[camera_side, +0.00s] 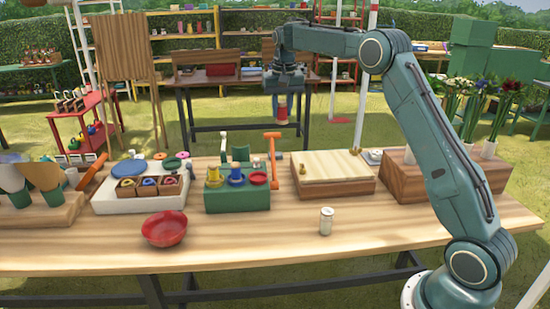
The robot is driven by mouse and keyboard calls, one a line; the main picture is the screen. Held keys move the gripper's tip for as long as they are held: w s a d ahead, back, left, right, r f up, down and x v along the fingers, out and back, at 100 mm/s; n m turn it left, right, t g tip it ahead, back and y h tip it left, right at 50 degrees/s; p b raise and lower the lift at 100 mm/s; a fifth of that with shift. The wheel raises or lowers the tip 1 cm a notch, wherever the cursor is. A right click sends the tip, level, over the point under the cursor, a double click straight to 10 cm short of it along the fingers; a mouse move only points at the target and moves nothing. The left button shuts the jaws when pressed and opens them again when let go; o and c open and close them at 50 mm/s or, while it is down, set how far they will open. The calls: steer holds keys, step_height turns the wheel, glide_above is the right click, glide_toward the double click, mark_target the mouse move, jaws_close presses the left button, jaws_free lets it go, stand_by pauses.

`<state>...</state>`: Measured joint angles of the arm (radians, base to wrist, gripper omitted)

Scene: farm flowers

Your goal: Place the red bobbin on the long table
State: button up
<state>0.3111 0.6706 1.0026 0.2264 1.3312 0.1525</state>
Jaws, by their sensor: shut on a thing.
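My gripper (283,108) hangs pointing down near the top middle of the view. It is shut on a small red and pale thing, the red bobbin (282,101), held upright in the air. The fingers partly hide it. The long wooden table (270,240) spans the foreground. The bobbin shows above the table's far edge in the picture, with the grass and a dark table behind it. How far it is above or beyond the long table I cannot tell.
On the table stand a red bowl (164,229), a white-capped jar (326,221), a green holder (237,200) with coloured spools, a white tray (140,204), a wooden box (333,176) and a flower block (412,182). The front middle of the tabletop is mostly bare.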

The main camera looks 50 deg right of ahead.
steer(key=s+d+f+m, duration=0.1)
steer(key=s+d+m, duration=0.3)
steer(key=s+d, duration=0.3)
steer(key=m+g, duration=0.2)
steer(key=m, duration=0.9)
glide_above(386, 221)
step_height(386, 221, down, 7)
steer(key=shift+a+r+h, duration=0.15)
steer(key=shift+a+h, duration=0.15)
steer(key=shift+a, duration=0.05)
steer(key=shift+w, duration=0.1)
step_height(386, 221, down, 16)
steer(key=shift+f, duration=0.15)
steer(key=shift+f, duration=1.85)
steer(key=shift+f, duration=0.15)
